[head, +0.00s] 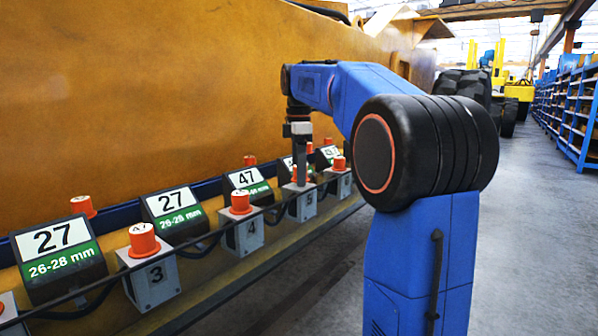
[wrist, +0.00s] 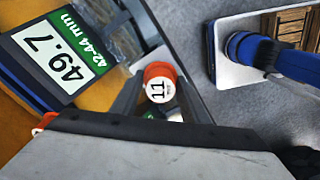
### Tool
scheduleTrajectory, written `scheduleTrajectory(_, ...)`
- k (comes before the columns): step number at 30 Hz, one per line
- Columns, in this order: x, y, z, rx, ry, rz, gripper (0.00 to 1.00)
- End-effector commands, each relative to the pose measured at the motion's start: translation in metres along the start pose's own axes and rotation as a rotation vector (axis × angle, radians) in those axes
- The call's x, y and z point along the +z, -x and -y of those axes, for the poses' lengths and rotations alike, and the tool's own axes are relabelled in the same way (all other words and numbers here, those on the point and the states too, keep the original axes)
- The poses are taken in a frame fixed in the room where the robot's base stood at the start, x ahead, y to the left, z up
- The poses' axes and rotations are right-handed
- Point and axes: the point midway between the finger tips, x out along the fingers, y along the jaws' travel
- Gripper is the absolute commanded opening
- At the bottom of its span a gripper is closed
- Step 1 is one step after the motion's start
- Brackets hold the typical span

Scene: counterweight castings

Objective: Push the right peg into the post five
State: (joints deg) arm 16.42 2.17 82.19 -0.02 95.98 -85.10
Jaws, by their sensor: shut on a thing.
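My gripper (head: 301,178) points down over the grey block marked 5, post five (head: 304,207), in the head view. It is shut on an orange peg with a white top marked 11 (wrist: 160,83), seen between the fingers in the wrist view. In the head view the fingers hide most of this peg; a bit of orange shows beside them at the top of the post. How deep the peg sits in the post is hidden.
Other orange-capped posts stand along the rail: post 3 (head: 150,278), post 4 (head: 241,235) and one beyond post five (head: 340,182). Tilted displays (head: 59,258) stand behind them, before a large orange casting (head: 150,90). A thin dark bar runs before the posts. Floor (head: 540,230) at right is clear.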

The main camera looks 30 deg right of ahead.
Motion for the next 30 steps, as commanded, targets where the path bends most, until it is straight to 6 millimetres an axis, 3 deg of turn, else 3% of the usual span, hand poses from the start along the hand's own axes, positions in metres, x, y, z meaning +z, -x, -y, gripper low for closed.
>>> scheduleTrajectory(13,0.0,-0.009,0.0,0.001,0.0,0.0,0.18)
scheduleTrajectory(14,0.0,-0.009,0.0,0.001,0.0,0.0,0.48)
scheduleTrajectory(16,0.0,-0.009,0.0,0.001,0.0,0.0,0.63)
scheduleTrajectory(25,0.0,-0.006,-0.001,0.001,0.0,0.0,0.63)
scheduleTrajectory(30,0.0,0.012,-0.001,0.004,0.0,0.0,0.63)
